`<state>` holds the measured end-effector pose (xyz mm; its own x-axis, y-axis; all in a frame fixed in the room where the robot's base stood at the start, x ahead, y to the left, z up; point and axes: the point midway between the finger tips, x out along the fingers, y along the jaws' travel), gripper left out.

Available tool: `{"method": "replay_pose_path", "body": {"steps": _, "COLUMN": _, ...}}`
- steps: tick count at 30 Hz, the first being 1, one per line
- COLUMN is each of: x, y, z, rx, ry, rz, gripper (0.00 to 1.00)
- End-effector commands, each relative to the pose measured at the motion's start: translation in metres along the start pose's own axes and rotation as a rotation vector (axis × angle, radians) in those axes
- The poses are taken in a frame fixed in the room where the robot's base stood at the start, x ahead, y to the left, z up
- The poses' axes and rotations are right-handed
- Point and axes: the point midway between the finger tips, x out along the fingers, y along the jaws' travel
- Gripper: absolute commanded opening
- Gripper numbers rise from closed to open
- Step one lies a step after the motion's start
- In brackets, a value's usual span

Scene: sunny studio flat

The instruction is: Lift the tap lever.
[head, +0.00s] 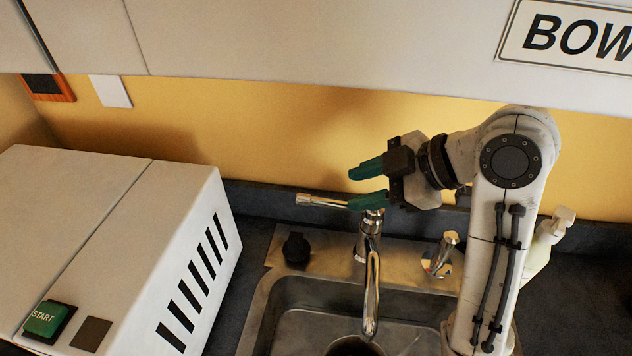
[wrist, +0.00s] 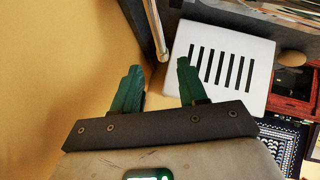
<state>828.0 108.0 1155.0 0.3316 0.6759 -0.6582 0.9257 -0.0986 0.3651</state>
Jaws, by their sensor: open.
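The chrome tap (head: 371,272) stands at the back of the sink, its spout pointing toward the front. Its thin tap lever (head: 322,201) sticks out to the left from the top of the tap. My gripper (head: 349,184) is open, with green fingers pointing left at the lever's height. In the head view the lower finger overlaps the lever's inner part, so contact there cannot be told. In the wrist view a metal rod that looks like the lever (wrist: 155,30) shows just beyond and between the fingertips (wrist: 160,68). The fingers hold nothing.
A white slotted machine (head: 190,235) with a green START button (head: 48,318) stands left of the sink (head: 290,318). A dark knob (head: 296,249) and a small chrome fitting (head: 440,254) flank the tap. White cupboards (head: 300,45) hang above my gripper; the yellow wall is behind.

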Motion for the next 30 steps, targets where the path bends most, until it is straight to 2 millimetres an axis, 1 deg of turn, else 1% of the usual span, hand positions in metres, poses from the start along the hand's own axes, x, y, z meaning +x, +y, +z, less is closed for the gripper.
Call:
{"method": "replay_pose_path", "body": {"steps": 5, "x": 0.019, "y": -0.002, "z": 0.0, "rx": 0.001, "ry": 0.002, "rz": -0.005, "gripper": 0.42}}
{"method": "replay_pose_path", "body": {"steps": 12, "x": 0.062, "y": -0.001, "z": -0.001, "rx": 0.002, "ry": 0.0, "rz": -0.006, "gripper": 0.42}}
{"method": "replay_pose_path", "body": {"steps": 18, "x": 0.091, "y": -0.001, "z": -0.001, "rx": 0.001, "ry": 0.0, "rz": -0.004, "gripper": 0.42}}
{"method": "replay_pose_path", "body": {"steps": 21, "x": 0.1, "y": -0.001, "z": 0.0, "rx": 0.001, "ry": -0.001, "rz": -0.003, "gripper": 0.42}}
{"method": "replay_pose_path", "body": {"steps": 24, "x": 0.105, "y": -0.001, "z": 0.0, "rx": 0.001, "ry": 0.0, "rz": -0.001, "gripper": 0.42}}
{"method": "replay_pose_path", "body": {"steps": 30, "x": 0.107, "y": -0.001, "z": 0.0, "rx": 0.0, "ry": 0.0, "rz": -0.001, "gripper": 0.42}}
